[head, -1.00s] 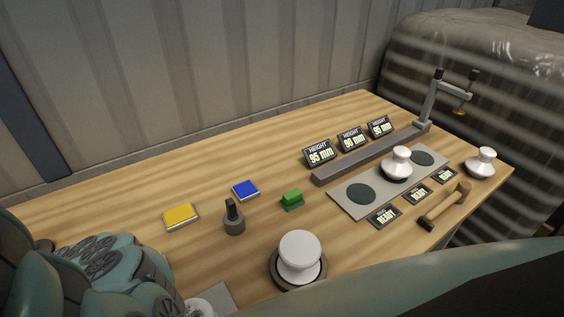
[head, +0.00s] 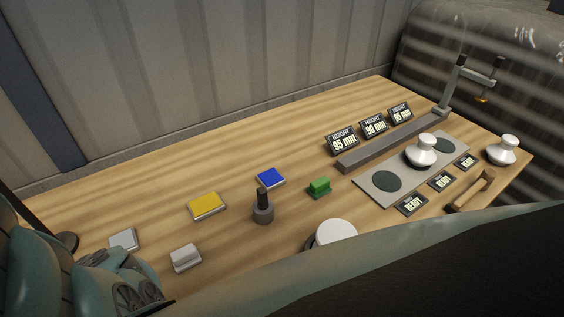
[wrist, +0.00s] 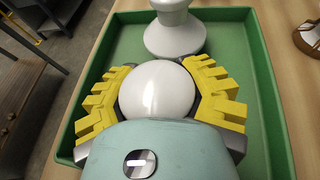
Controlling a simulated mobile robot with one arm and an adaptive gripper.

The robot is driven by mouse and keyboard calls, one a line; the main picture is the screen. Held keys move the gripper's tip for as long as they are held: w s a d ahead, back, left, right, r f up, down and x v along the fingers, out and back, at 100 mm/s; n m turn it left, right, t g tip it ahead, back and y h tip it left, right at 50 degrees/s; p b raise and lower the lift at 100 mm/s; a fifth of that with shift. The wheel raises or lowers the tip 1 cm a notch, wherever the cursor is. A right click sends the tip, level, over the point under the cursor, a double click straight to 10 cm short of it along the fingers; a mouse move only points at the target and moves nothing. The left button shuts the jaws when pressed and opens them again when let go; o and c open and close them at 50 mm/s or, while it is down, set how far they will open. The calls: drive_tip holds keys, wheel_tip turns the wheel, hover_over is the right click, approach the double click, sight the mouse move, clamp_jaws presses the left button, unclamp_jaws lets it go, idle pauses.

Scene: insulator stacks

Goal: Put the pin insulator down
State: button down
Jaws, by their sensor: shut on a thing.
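In the wrist view, my gripper (wrist: 161,66) is shut on a white, round-topped pin insulator (wrist: 157,92), held between its yellow stepped pads. The insulator is over the green tray (wrist: 263,80). Whether its base touches the tray floor is hidden. Another white insulator (wrist: 174,35) is in the tray just beyond it. In the head view, my gripper and the held insulator do not show. One white insulator (head: 422,149) is on the grey plate (head: 378,195), and another (head: 503,150) is at the table's right end.
A white insulator (head: 335,231) is partly hidden behind my arm. A dark-handled weight (head: 263,211), a green block (head: 319,187), blue (head: 270,178) and yellow (head: 206,206) pads, a wooden-handled tool (head: 473,190) and a clamp (head: 455,90) are on the table. The back left of the table is clear.

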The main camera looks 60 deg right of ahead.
drive_tip(key=shift+s+a, duration=0.1)
drive_tip(key=shift+a, duration=0.05)
drive_tip(key=shift+c, duration=2.3)
unclamp_jaws()
drive_tip(key=shift+r, duration=0.2)
drive_tip(key=shift+d, duration=0.3)
drive_tip(key=b+v, duration=0.1)
drive_tip(key=v, duration=0.4)
drive_tip(key=shift+f, duration=0.15)
drive_tip(key=shift+b+v, duration=0.35)
drive_tip(key=shift+v, duration=0.7)
